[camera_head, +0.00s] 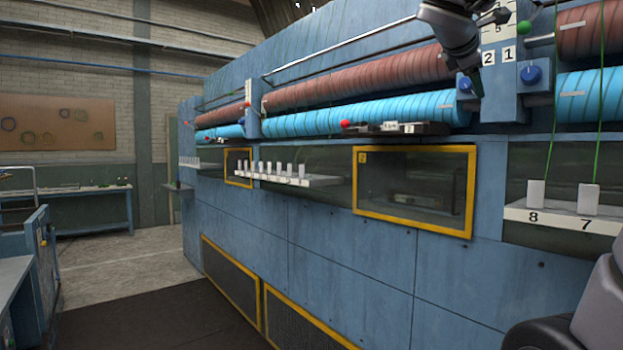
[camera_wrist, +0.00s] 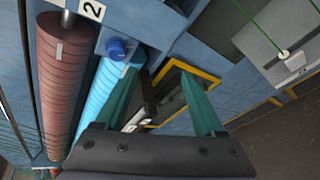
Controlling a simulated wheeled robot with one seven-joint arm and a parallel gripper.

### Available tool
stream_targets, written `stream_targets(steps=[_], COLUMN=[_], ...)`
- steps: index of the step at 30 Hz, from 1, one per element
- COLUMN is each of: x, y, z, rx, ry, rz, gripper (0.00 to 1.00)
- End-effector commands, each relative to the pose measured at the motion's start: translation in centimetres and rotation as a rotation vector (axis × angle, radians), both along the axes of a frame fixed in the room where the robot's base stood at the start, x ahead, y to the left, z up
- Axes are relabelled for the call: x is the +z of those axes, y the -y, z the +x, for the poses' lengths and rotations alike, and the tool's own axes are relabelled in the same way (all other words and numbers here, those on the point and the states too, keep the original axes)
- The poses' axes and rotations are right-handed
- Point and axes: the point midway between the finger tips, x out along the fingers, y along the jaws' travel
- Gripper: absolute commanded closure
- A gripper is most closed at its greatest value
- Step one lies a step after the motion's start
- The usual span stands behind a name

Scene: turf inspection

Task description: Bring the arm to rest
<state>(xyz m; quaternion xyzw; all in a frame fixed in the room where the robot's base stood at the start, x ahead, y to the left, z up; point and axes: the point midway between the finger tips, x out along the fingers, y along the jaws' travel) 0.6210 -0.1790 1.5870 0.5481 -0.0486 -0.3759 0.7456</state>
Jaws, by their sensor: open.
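My gripper (camera_wrist: 160,78) is open, with its two teal fingers apart and nothing between them in the wrist view. In the head view my gripper (camera_head: 474,84) shows at the upper right, in front of the machine beside the blue knob and the labels 2 and 1. Its fingers are small and dark there. My arm's grey upper links enter from the top edge. In the wrist view the blue knob (camera_wrist: 117,48) is to the left of the fingers.
The blue machine (camera_head: 345,255) runs along the right side with brown rollers (camera_head: 350,80) and cyan rollers (camera_head: 350,115). A yellow-framed window (camera_head: 414,234) lies below the rollers. Floor (camera_head: 110,255) is clear at left.

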Motion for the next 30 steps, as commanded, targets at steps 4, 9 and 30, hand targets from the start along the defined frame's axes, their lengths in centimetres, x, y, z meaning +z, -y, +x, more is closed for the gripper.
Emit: stream_targets(steps=[4,9,30], x=[-9.6,-18.4,-25.8], y=[-1.5,-5.5,-12.1], z=[-4.6,-9.7,-15.2], rx=[-0.141,-0.42,-0.969], ry=[0.062,0.138,0.234], rz=[0.538,1.147,1.893], gripper=[0.29,0.29,0.29])
